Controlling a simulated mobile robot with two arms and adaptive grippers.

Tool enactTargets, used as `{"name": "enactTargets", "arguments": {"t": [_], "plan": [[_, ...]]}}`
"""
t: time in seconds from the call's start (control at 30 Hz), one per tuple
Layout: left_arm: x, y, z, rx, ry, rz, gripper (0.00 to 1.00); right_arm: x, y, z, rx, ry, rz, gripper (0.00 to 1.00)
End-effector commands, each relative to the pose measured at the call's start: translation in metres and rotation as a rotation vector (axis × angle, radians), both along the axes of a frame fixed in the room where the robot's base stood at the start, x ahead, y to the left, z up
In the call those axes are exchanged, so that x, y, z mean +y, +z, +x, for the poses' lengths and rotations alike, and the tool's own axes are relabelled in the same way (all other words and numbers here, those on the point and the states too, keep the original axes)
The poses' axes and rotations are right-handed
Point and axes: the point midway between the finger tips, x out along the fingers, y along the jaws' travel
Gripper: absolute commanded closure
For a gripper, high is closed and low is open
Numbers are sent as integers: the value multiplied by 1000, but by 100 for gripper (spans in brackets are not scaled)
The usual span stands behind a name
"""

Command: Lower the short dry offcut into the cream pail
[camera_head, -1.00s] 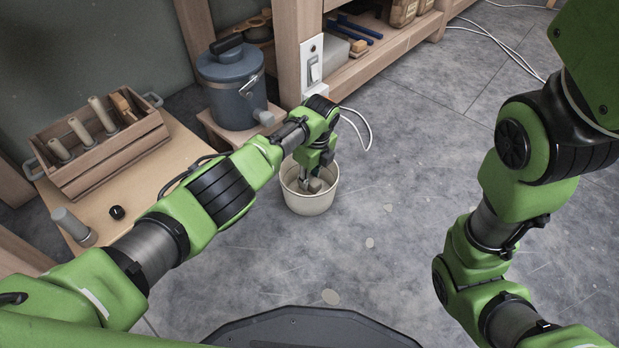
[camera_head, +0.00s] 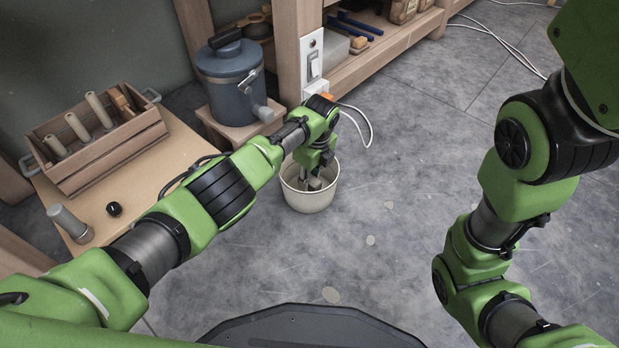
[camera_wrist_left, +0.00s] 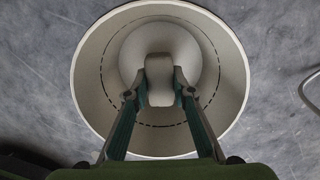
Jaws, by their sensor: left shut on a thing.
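The cream pail (camera_head: 309,200) stands on the grey floor below my left gripper, and its round rim (camera_wrist_left: 243,72) fills much of the left wrist view. My left gripper (camera_head: 312,178) points down into the pail's mouth and is shut on the short dry offcut (camera_wrist_left: 159,78), a pale grey-beige block. In the head view the offcut (camera_head: 315,184) is small and partly hidden by the gripper. It lies inside the rim's outline, over a lighter round area of the pail's bottom. I cannot tell whether it touches the bottom. My right gripper is out of view.
A low wooden table (camera_head: 165,185) at left holds a wooden crate (camera_head: 110,155) of rolls, a grey cylinder (camera_head: 70,222) and a black knob (camera_head: 114,209). A blue-grey canister (camera_head: 231,85) stands behind the pail. A white cable (camera_head: 367,125) lies nearby.

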Motion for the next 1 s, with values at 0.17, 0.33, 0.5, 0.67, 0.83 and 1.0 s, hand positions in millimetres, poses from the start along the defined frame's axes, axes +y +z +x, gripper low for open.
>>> {"name": "enactTargets", "arguments": {"t": [0.17,0.33,0.5,0.67,0.83,1.0], "plan": [[0,-3,0,-1,0,-1,100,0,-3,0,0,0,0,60],[0,-6,0,-1,0,-1,100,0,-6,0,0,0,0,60],[0,-8,0,-1,0,-1,100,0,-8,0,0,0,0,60],[0,-11,0,-1,0,-1,100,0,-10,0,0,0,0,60],[0,-13,0,-1,0,-1,100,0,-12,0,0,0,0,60],[0,-16,0,-1,0,-1,100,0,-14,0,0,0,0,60]]}}
